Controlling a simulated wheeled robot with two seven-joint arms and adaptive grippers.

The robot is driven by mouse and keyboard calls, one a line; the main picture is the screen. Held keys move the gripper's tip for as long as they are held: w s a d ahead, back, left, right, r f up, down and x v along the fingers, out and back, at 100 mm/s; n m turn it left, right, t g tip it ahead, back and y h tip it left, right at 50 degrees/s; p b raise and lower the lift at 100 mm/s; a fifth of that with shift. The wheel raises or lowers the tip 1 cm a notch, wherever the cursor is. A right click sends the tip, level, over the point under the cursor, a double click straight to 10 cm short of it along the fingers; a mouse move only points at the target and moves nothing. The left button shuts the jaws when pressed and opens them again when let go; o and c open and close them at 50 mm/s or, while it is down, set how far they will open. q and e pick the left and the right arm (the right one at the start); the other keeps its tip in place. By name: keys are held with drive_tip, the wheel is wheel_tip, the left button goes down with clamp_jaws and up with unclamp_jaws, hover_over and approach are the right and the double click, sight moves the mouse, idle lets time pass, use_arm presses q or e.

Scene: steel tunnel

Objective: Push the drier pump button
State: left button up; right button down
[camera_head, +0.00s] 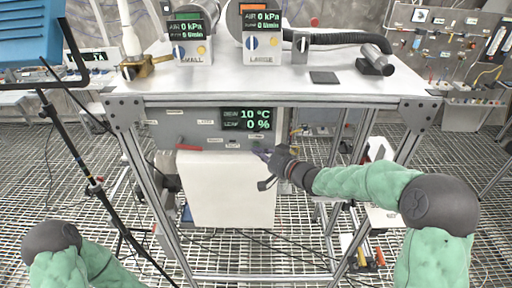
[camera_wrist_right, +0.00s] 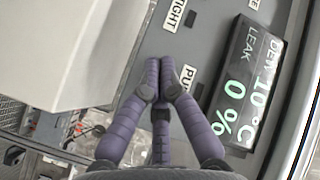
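The drier panel (camera_head: 170,131) is a grey box front under the table top, with a lit display (camera_head: 247,119) reading 10 °C and 0 %. My right gripper (camera_head: 262,154) is in front of the panel's lower edge, right of centre. In the right wrist view its purple fingers (camera_wrist_right: 160,75) are drawn together at the tips, with nothing seen between them. A label starting "PU" (camera_wrist_right: 187,88) is just beside the fingertips. The pump button itself is not clearly visible, perhaps hidden by the fingers. I cannot tell whether the tips touch the panel. My left gripper is out of view.
A white box (camera_head: 230,190) hangs below the panel. The steel table top (camera_head: 220,82) above carries two gauge units (camera_head: 188,38) (camera_head: 262,35) and a black hose (camera_head: 345,37). Table legs (camera_head: 142,180) flank the space. A tripod (camera_head: 95,185) stands at left.

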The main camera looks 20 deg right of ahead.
drive_tip(key=shift+w+d, duration=0.15)
drive_tip(key=shift+w, duration=0.1)
drive_tip(key=shift+r, duration=0.1)
drive_tip(key=shift+s, duration=0.45)
drive_tip(key=shift+s+a, duration=0.35)
drive_tip(key=shift+s, duration=0.55)
drive_tip(key=shift+s+a, duration=0.3)
drive_tip(key=shift+s, duration=0.65)
drive_tip(key=shift+s+a, duration=0.35)
drive_tip(key=shift+s, duration=0.55)
